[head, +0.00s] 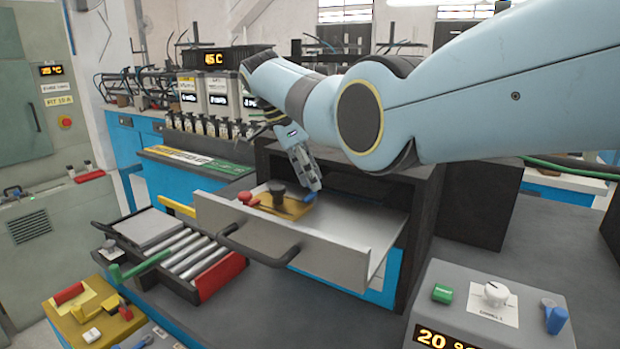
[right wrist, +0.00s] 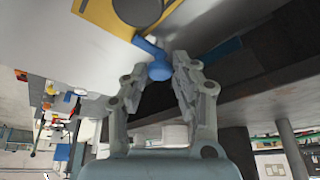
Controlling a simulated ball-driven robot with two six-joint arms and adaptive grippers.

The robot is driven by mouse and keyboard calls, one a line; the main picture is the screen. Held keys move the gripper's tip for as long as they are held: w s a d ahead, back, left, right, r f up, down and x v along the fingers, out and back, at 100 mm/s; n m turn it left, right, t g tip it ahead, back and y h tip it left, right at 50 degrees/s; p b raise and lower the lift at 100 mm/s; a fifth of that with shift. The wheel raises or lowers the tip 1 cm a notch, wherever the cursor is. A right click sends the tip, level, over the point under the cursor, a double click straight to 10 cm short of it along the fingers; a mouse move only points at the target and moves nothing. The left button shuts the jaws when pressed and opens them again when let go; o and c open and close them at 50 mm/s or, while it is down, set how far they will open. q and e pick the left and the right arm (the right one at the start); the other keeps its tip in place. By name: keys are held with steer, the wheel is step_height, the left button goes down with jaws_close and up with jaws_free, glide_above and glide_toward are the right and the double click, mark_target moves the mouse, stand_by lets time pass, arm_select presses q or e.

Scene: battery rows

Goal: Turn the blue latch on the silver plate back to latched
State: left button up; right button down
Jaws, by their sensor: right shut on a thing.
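A blue latch (head: 310,196) with a round knob end sits at the right end of a gold-yellow plate (head: 291,208) inside an open drawer. The plate under my gripper looks yellow, not silver. My right gripper (head: 311,183) reaches down into the drawer and is shut on the blue latch. In the right wrist view the latch's blue knob (right wrist: 160,71) is between the two fingertips (right wrist: 158,75), its arm running up toward a dark round knob (right wrist: 138,8) on the yellow plate (right wrist: 98,14). My left gripper is not in view.
The grey drawer (head: 300,245) sticks out of a dark cabinet (head: 425,190). A red knob (head: 245,197) is at the plate's left. A roller tray (head: 190,262) stands left of the drawer. A grey control box (head: 460,285) with a blue switch (head: 556,318) is at front right.

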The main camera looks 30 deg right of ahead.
steer(key=c, duration=1.1)
jaws_free()
steer(key=shift+o, duration=0.2)
steer(key=v, duration=1.2)
steer(key=shift+f, duration=0.1)
